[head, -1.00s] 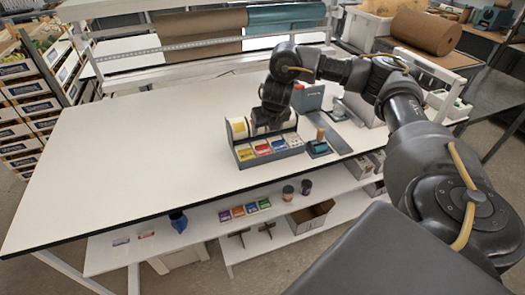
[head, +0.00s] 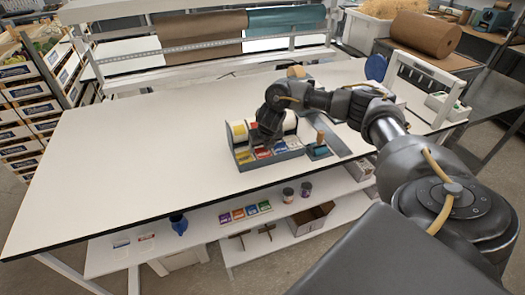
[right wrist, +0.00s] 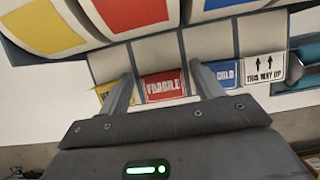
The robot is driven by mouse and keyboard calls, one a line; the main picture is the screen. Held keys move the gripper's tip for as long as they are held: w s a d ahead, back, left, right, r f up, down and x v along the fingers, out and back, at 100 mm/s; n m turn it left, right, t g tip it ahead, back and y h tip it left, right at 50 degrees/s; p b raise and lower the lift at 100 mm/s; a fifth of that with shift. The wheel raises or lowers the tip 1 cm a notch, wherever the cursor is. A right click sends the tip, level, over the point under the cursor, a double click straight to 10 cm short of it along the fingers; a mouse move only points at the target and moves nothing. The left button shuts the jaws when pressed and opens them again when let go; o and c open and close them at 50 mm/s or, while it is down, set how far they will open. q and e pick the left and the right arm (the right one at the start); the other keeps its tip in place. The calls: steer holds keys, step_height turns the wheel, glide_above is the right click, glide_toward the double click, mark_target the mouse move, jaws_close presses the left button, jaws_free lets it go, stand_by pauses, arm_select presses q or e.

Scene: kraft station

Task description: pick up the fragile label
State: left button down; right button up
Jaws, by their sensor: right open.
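The fragile label (right wrist: 163,86) is red with white lettering. In the right wrist view it hangs from the end of a paper strip, between a yellow label (right wrist: 104,91) and a blue label (right wrist: 226,74). My right gripper (right wrist: 163,80) is open, with one finger on each side of the fragile label's strip; I cannot tell whether they touch it. In the head view my right gripper (head: 256,142) is low over the label dispenser (head: 272,160) and covers part of the labels. My left gripper is not in view.
A white "this way up" label (right wrist: 264,68) hangs farther right. Large label rolls (right wrist: 130,12) sit close in front of the fingers. A teal tape dispenser (head: 318,151) stands right of the label dispenser. The worktable (head: 130,160) is clear to the left.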

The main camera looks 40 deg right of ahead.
steer(key=shift+c, duration=0.3)
steer(key=c, duration=1)
